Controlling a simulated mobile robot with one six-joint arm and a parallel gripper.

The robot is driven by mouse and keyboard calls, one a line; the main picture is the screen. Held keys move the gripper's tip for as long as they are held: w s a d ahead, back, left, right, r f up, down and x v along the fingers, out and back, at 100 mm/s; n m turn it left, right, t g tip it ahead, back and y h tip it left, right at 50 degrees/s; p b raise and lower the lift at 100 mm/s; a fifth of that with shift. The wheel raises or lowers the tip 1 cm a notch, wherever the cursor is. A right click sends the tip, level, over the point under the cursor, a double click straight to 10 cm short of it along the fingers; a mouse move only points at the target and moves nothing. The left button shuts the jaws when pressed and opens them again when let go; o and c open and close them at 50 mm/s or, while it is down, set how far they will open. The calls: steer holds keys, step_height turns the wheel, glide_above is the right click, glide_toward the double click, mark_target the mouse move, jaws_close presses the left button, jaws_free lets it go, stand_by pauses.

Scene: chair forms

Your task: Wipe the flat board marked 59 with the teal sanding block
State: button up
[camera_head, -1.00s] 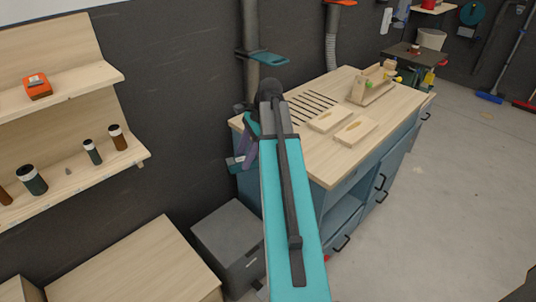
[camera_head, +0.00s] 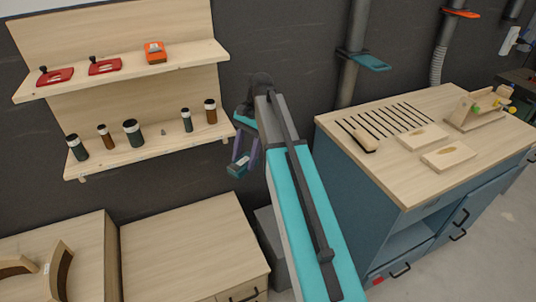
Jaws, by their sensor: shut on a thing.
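My gripper (camera_head: 243,156) hangs at the end of my teal arm, left of the picture's middle, in front of the dark wall. Its purplish fingers are shut on the small teal sanding block (camera_head: 237,170), held in the air just right of the lower shelf. I cannot make out a board marked 59. Curved wooden forms (camera_head: 60,272) stand at the bottom left, one with a small unreadable label.
A wall shelf (camera_head: 150,151) carries several dark and brown bottles; an orange box (camera_head: 155,52) and red items sit above. A bare wooden cabinet top (camera_head: 190,245) lies below. The slotted workbench (camera_head: 400,180) holds a wooden fixture (camera_head: 478,110). Hose pipes run up the wall.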

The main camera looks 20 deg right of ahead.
steer(key=a+n, duration=0.2)
steer(key=a, duration=0.4)
steer(key=shift+w+a+g, duration=0.35)
steer(key=shift+w+g, duration=0.05)
steer(key=shift+w, duration=0.05)
steer(key=shift+a, duration=0.15)
